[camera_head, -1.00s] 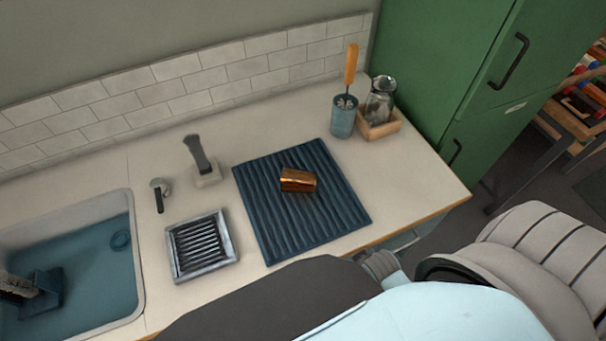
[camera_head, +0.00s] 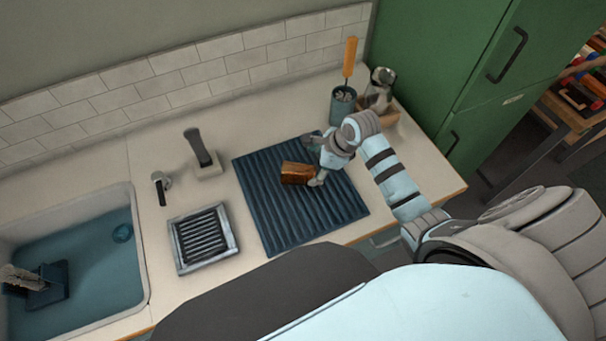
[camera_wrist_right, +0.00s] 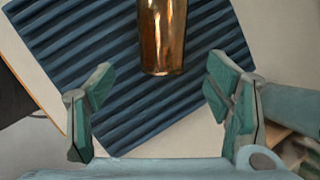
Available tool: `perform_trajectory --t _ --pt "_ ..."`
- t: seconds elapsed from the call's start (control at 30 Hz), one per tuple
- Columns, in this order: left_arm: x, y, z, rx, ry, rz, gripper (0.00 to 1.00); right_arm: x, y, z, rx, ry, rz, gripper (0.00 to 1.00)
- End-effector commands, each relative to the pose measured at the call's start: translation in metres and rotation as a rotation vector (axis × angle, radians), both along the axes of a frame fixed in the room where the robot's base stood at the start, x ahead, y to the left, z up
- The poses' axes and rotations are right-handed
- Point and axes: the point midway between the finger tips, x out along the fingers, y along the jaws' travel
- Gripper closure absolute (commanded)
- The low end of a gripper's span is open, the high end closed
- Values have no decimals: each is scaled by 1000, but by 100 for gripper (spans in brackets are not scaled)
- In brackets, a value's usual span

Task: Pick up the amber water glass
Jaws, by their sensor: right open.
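The amber water glass (camera_head: 296,173) lies on its side on the dark blue ribbed mat (camera_head: 268,222). In the right wrist view the glass (camera_wrist_right: 162,38) points toward my gripper, at the top middle of the picture. My right gripper (camera_head: 312,160) is open, just to the right of the glass in the head view. In the right wrist view its two fingers (camera_wrist_right: 161,98) are spread wide, with the near end of the glass just beyond the gap between them. Nothing is held between the fingers. My left gripper is not in view.
A blue cup holding an orange-handled brush (camera_head: 342,105) and a glass jar in a wooden tray (camera_head: 380,90) stand behind my right arm. A metal drain rack (camera_head: 203,238), a dark-handled tool on a stand (camera_head: 203,155) and a sink (camera_head: 75,262) lie left of the mat.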

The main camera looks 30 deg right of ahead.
Motion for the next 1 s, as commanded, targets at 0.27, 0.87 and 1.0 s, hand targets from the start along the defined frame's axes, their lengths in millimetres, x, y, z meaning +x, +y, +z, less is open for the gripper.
perform_trajectory --t 0.27,0.87,1.0 --pt "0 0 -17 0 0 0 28 17 9 -47 -1 1 1 28" --pt "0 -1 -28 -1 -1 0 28 33 16 -82 -4 -1 2 53" --pt "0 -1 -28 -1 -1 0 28 33 16 -82 -4 -1 2 76"
